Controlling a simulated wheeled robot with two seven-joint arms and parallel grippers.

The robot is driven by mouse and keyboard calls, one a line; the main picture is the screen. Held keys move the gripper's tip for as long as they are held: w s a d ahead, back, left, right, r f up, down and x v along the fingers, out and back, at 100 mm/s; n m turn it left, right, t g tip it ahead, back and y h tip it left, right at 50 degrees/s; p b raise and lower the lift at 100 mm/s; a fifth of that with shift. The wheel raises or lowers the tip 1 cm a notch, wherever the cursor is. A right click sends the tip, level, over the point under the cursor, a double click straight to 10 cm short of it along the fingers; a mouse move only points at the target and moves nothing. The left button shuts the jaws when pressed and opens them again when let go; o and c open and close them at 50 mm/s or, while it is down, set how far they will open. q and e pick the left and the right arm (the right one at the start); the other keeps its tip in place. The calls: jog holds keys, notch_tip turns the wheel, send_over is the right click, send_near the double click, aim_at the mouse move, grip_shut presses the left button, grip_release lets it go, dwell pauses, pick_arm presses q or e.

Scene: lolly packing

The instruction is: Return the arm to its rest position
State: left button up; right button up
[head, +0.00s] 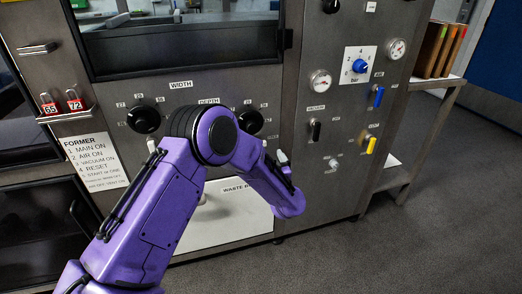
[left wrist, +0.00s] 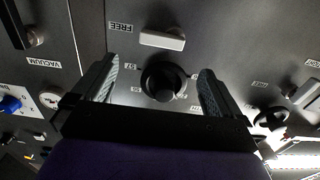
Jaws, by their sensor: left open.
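My purple left arm (head: 150,215) reaches up from the lower left in the head view, bends at its elbow in front of the steel panel and slopes down to the right. A round black knob (left wrist: 163,82) shows between the fingers, with a visible gap on both sides. How far the knob stands from the fingertips I cannot tell. My right gripper is in neither view.
A white handle (left wrist: 162,40) is near the fingers. Red padlocks (head: 73,101) sit left; open floor (head: 430,220) lies right.

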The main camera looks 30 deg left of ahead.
pick_arm(q)
jog(key=v, duration=0.2)
jog(key=shift+s+d, duration=0.3)
jog(key=s+d+f+m+g+h+p, duration=0.1)
jog(key=s+d+f+h+p, duration=0.25)
jog(key=s+f+h, duration=0.7)
jog(key=s+f+m+g+p, duration=0.1)
jog(key=s+f+g+p, duration=0.1)
jog(key=s, duration=1.2)
jog(key=s+f+m+g+p, duration=0.1)
jog(key=s+f+g+p, duration=0.2)
jog(key=s, duration=1.1)
notch_tip(320, 180, down, 4)
jog(key=g, duration=0.2)
jog(key=shift+s+a+g, duration=0.25)
jog(key=shift+s+g, duration=0.05)
